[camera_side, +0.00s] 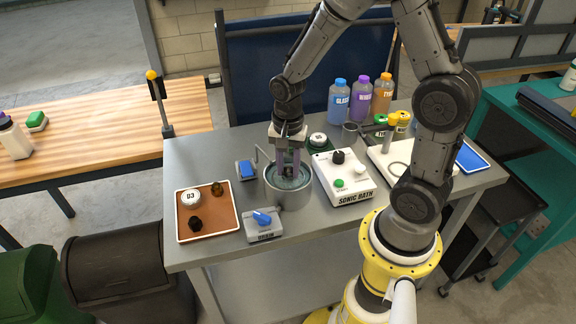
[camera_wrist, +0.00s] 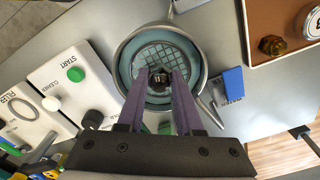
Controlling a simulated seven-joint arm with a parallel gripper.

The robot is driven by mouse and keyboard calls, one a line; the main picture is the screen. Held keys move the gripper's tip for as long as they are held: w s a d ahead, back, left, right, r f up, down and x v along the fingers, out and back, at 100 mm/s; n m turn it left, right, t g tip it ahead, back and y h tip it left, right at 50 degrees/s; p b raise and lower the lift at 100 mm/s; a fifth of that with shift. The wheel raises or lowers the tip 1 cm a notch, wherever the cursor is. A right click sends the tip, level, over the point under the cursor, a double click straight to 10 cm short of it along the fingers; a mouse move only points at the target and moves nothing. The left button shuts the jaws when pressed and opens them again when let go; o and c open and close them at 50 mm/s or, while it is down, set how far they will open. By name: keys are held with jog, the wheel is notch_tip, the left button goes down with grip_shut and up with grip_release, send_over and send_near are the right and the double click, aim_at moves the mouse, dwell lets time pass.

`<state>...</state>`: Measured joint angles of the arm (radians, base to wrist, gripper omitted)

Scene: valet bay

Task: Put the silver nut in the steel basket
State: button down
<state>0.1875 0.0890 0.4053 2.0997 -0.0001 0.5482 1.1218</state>
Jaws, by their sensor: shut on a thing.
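My gripper (camera_wrist: 160,80) points down over the round steel basket (camera_wrist: 205,62), which has teal inside and a mesh grid at its bottom. Its purple fingers are closed on a small, dark, shiny metal piece, the silver nut (camera_wrist: 160,77). In the side view my gripper (camera_side: 289,172) reaches down inside the rim of the steel basket (camera_side: 289,200), and the nut is hidden there. I cannot tell whether the nut touches the mesh.
The orange tray (camera_side: 208,232) at left holds a brass nut (camera_side: 217,188), a black nut (camera_side: 195,223) and a white disc. The sonic bath box (camera_side: 343,183) stands right of the basket. Blue-switched boxes (camera_side: 264,225) stand close by. Bottles (camera_side: 361,98) stand behind.

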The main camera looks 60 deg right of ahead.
aim_at(288, 167)
jog(key=c, duration=0.6)
grip_release()
jog(key=shift+f, duration=0.1)
jog(key=shift+o, duration=0.2)
notch_tip(288, 167, up, 12)
jog(key=f, duration=0.1)
jog(key=s+a+r+n+t, duration=0.2)
jog(key=s+r+n, duration=0.2)
jog(key=s+n, duration=0.2)
jog(key=s+a+r+n+t, duration=0.3)
jog(key=s+r+n, duration=0.1)
jog(key=s+n, duration=0.3)
jog(key=shift+s+a+r+n+t, duration=0.2)
jog(key=shift+s+a+n+t, duration=0.15)
jog(key=shift+n, duration=0.65)
